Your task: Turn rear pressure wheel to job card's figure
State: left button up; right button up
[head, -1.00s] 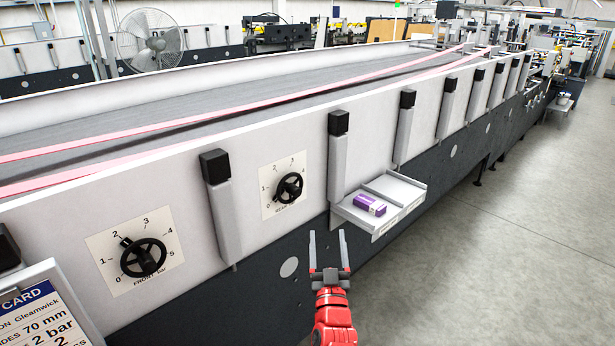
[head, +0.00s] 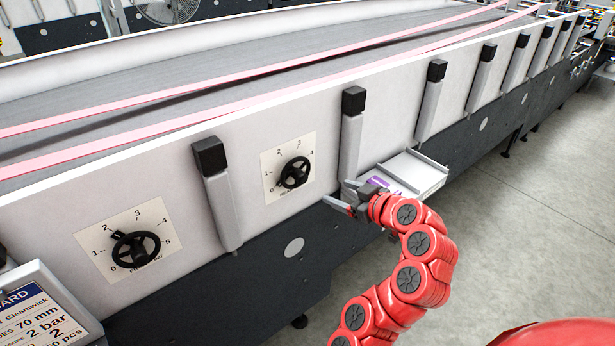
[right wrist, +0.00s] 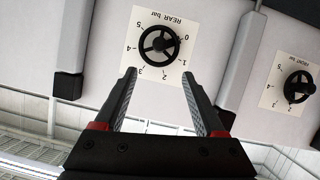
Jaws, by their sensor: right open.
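The rear pressure wheel (head: 295,172) is a black handwheel on a white dial plate marked 0 to 5. In the right wrist view the wheel (right wrist: 158,42) appears upside down, its knob on the side of the 0. My right gripper (head: 337,196) is open and empty, to the right of and below the wheel, apart from it. In the right wrist view the wheel shows beyond the open fingertips (right wrist: 159,75). The job card (head: 42,312) is cut off at lower left; "70 mm" and "2 bar" are readable. My left gripper is out of view.
The front pressure wheel (head: 136,248) is left of the rear one, its knob near 2. A grey post (head: 218,195) stands between the dials, another (head: 350,145) right of the rear dial. A shelf (head: 425,175) holds a purple box (head: 385,184), partly hidden by my right gripper.

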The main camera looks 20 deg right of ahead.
jog(key=b, duration=1)
send_near(304, 179)
jog(key=s, duration=0.2)
jog(key=p+x, duration=0.1)
jog(key=x, duration=0.2)
jog(key=p+x, duration=0.2)
jog(key=x, duration=0.1)
jog(key=p+x, duration=0.2)
jog(key=x, duration=0.1)
jog(key=shift+w+d+r, duration=0.15)
jog(key=shift+w+r, duration=0.2)
jog(key=shift+w+f+p, duration=0.2)
jog(key=shift+w+p, duration=0.1)
jog(key=shift+w, duration=0.15)
jog(key=shift+w+f+p, duration=0.2)
jog(key=shift+w+p, duration=0.05)
jog(key=shift+w, duration=0.2)
grip_shut()
